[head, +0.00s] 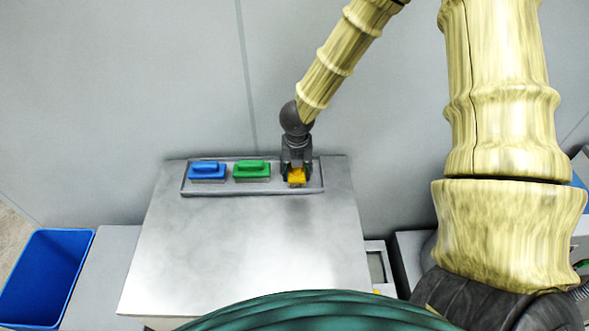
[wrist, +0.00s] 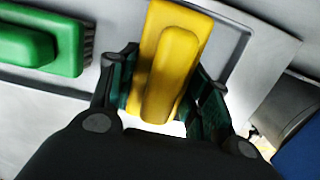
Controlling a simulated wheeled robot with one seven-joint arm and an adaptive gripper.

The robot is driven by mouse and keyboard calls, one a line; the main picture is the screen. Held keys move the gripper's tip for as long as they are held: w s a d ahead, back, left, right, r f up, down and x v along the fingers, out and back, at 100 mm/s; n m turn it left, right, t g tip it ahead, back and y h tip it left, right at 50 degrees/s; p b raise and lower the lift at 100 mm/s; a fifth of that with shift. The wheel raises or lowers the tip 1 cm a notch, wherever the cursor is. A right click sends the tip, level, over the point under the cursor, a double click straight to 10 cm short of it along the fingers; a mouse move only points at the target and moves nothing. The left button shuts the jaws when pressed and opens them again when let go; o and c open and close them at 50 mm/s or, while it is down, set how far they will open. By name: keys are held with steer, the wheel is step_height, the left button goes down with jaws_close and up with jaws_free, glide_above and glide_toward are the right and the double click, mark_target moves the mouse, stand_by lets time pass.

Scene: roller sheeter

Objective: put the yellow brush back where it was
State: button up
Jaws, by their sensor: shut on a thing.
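The yellow brush (head: 297,177) is at the right end of a shallow tray (head: 218,193) at the back of the metal table. My gripper (head: 297,172) points down over it and is shut on it. In the wrist view the yellow brush (wrist: 172,62) lies between the two dark fingers of my gripper (wrist: 160,92), one on each side of its handle. I cannot tell whether the brush's underside touches the tray floor.
A green brush (head: 252,170) and a blue brush (head: 207,171) sit in the tray to the left. The metal table top (head: 250,245) in front is clear. A blue bin (head: 45,275) stands at the lower left. A wall (head: 120,90) rises behind the table.

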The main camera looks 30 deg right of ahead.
steer(key=shift+f, duration=0.2)
steer(key=o, duration=1.3)
steer(key=shift+o, duration=0.2)
steer(key=shift+r, duration=0.1)
steer(key=shift+s+a+r+b, duration=0.1)
steer(key=shift+s+r+b, duration=0.15)
steer(key=shift+r, duration=1.75)
steer(key=shift+s+a+r+b, duration=0.1)
steer(key=shift+s+r+b, duration=0.1)
steer(key=shift+r, duration=1.85)
steer(key=shift+s+a+r+b, duration=0.15)
steer(key=shift+r+b, duration=0.1)
steer(key=shift+r, duration=1.75)
